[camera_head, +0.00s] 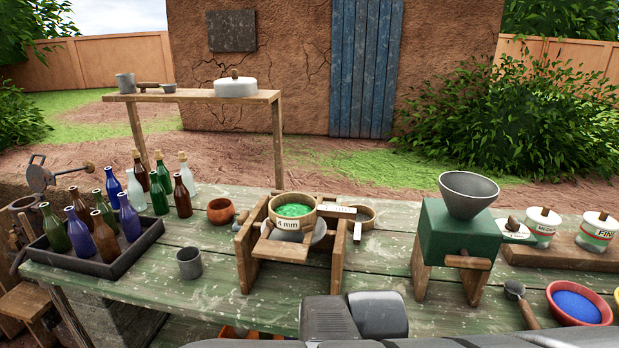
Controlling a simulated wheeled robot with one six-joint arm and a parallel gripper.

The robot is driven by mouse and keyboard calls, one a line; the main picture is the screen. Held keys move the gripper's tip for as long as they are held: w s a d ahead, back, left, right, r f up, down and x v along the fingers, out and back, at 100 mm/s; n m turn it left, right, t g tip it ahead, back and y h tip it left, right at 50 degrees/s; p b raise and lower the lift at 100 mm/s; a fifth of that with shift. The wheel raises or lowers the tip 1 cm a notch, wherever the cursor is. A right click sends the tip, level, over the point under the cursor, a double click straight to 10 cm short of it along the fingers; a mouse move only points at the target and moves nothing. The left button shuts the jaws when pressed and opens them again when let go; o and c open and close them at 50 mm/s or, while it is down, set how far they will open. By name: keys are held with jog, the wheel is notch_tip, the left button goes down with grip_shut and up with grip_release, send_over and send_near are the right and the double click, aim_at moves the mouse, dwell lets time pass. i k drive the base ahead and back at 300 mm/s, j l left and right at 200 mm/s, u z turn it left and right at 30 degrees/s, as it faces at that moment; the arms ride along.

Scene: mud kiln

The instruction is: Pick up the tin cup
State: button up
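A small grey metal cup (189,263), which looks like the tin cup, stands upright on the green worn table, right of the bottle tray and left of the wooden sieve stand. Its open mouth faces up and nothing touches it. A second grey cup-like vessel (125,83) stands on the raised plank shelf at the back left. Grey and black parts of my own arm show at the bottom centre, in front of the table. My gripper's fingers do not show.
A dark tray (100,268) holds several bottles left of the cup. A clay bowl (221,211) sits behind it. The wooden stand (250,272) bears a sieve (308,222). A green grinder (460,240) stands right. Table space in front of the cup is clear.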

aim_at(188, 259)
jog(key=u, duration=1.25)
jog(key=i+j+u, duration=0.2)
jog(key=i+j, duration=0.7)
